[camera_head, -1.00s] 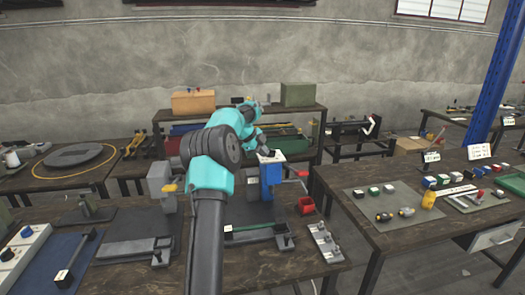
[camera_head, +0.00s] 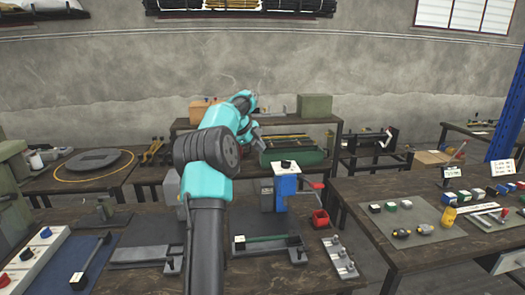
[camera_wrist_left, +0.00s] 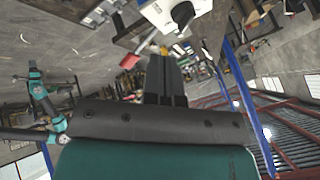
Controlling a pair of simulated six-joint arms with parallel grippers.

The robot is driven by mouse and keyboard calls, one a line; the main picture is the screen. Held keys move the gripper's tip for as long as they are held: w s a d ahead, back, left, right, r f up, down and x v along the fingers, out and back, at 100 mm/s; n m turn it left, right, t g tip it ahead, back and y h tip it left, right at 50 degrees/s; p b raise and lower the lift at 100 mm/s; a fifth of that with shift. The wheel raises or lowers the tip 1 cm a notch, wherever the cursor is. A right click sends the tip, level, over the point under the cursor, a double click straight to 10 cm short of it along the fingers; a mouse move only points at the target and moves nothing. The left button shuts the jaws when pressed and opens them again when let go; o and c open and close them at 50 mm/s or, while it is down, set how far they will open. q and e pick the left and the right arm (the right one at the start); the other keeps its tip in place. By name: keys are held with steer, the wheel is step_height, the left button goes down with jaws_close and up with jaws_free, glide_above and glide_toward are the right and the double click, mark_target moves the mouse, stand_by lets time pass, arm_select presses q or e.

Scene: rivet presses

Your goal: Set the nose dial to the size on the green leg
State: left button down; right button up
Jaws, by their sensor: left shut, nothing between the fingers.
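The blue press (camera_head: 286,192) stands right of centre on the near bench in the head view. Its white top carries a round black dial (camera_head: 286,164); no markings on it can be read. In the left wrist view the white top (camera_wrist_left: 158,10) and black dial (camera_wrist_left: 182,13) show at the upper edge. My left gripper (camera_head: 261,147) is shut and empty, above and left of the dial, apart from it. Its dark fingers (camera_wrist_left: 165,75) show in the wrist view. A green bar (camera_head: 264,238) lies on a grey fixture before the press; any size on it is unreadable. My right gripper is not seen.
A grey press stands left of the blue one, partly behind my arm. The right bench has a mat (camera_head: 420,217) with small coloured blocks. Shelves stand behind.

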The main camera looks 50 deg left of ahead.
arm_select(q)
steer(key=c, duration=1.8)
jaws_free()
